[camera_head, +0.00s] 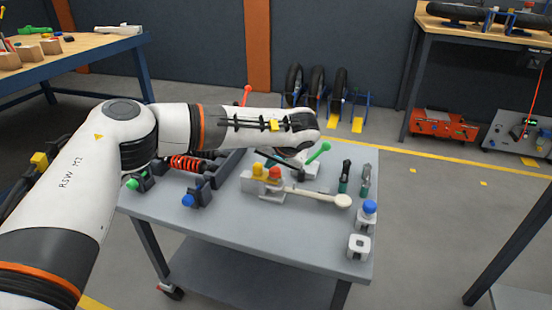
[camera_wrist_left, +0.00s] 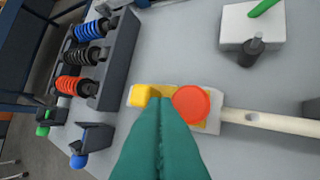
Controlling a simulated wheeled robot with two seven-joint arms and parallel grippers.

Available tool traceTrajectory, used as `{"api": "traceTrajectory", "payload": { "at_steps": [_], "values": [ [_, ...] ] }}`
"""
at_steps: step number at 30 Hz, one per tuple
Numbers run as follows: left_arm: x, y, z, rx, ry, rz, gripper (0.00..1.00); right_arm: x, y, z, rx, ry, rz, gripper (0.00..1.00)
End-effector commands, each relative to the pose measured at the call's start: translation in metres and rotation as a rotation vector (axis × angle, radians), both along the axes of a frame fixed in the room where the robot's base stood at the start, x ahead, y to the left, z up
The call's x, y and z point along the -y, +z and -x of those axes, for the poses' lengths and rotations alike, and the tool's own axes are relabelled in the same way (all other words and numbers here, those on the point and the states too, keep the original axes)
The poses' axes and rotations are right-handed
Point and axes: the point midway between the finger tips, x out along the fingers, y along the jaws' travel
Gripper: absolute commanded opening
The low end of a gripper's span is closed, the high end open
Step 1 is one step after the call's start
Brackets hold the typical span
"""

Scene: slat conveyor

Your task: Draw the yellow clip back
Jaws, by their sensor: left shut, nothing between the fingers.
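The yellow clip (camera_head: 258,170) sits on a pale block (camera_head: 248,184) near the middle of the grey table, just left of a red round cap (camera_head: 275,172). In the left wrist view the yellow clip (camera_wrist_left: 141,94) is partly covered by my left gripper (camera_wrist_left: 160,103). Its teal fingers are shut together with nothing between them. The tips appear over the gap between the clip and the red cap (camera_wrist_left: 190,104); contact cannot be told. In the head view the fingers are not clearly seen behind the wrist. My right gripper is not in view.
A cream handle (camera_head: 325,198) extends right from the block. A white block with a green lever (camera_head: 319,151) stands behind. A dark rack with coil springs (camera_head: 187,163) is at the left, and teal-handled tools (camera_head: 344,177) at the right. The table's front surface (camera_head: 270,228) is clear.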

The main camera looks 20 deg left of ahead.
Motion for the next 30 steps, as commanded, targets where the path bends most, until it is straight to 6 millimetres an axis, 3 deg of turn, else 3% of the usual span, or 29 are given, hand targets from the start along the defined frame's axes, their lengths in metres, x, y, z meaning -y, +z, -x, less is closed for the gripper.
{"api": "traceTrajectory", "payload": {
  "at_steps": [6,16,24,30],
  "values": [
    [-0.007,-0.011,-0.006,0.000,-0.001,-0.001,0.00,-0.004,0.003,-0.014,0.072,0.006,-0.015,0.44],
    [-0.009,-0.011,-0.006,0.000,0.000,-0.001,0.00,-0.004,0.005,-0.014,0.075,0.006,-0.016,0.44],
    [-0.045,-0.009,-0.007,-0.001,0.004,-0.002,0.00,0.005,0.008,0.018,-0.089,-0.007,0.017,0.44],
    [-0.048,-0.011,-0.008,0.001,0.000,-0.002,0.00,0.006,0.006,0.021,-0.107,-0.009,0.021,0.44]
  ]
}}
